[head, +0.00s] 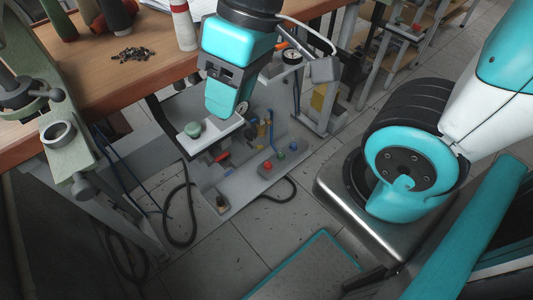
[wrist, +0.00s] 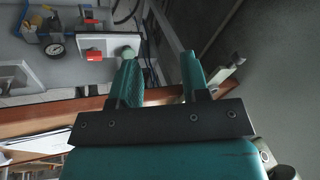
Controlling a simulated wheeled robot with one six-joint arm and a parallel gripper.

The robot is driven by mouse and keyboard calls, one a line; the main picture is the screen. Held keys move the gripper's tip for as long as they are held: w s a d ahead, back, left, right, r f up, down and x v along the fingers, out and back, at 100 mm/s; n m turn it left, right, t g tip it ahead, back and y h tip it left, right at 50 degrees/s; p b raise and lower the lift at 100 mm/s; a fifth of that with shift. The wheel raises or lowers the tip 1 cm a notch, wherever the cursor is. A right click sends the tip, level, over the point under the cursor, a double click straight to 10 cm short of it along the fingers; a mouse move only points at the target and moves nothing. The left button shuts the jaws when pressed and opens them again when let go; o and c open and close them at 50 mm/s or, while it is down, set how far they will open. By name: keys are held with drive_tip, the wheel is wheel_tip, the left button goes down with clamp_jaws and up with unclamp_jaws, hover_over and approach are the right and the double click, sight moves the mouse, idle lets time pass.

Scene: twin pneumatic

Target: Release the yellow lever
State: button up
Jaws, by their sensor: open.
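My gripper (head: 224,108) hangs above the grey pneumatic bench in the head view, pointing down. In the wrist view my gripper (wrist: 161,72) has its two teal fingers apart with nothing between them. A small yellow part (head: 263,130) stands beside blue fittings on the bench, below and right of my gripper. A larger yellow piece (head: 318,97) is on the unit further right. I cannot tell for sure which is the yellow lever. A red lever (head: 221,156) lies near the white plate; the red part also shows in the wrist view (wrist: 94,54).
A pale green knob (head: 193,129) sits on the white plate just left of my gripper. A gauge (head: 292,56) is behind. A wooden table (head: 85,80) with spools stands left. Black hoses lie on the floor.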

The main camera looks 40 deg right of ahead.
drive_tip(key=w+d+f+m+t+h+b, duration=0.1)
drive_tip(key=w+d+f+m+b, duration=0.15)
drive_tip(key=f+b, duration=0.95)
drive_tip(key=w+d+f+m+h+b, duration=0.15)
drive_tip(key=w+d+f+b, duration=0.45)
drive_tip(key=f, duration=1)
drive_tip(key=m+t+y+b, duration=0.7)
drive_tip(key=m+t+b, duration=0.3)
drive_tip(key=m+b, duration=0.9)
approach(261, 147)
drive_tip(key=w+a+f+m+b, duration=0.1)
drive_tip(key=w+a, duration=0.1)
drive_tip(key=w+a+f+m+b, duration=0.1)
drive_tip(key=w+a, duration=0.1)
drive_tip(key=w, duration=0.1)
drive_tip(key=w+a+f+m+b, duration=0.1)
drive_tip(key=w+a+b, duration=0.1)
drive_tip(key=w, duration=0.1)
drive_tip(key=shift+w+f, duration=0.2)
drive_tip(key=shift+f, duration=0.15)
clamp_jaws()
drive_tip(key=shift+r, duration=0.15)
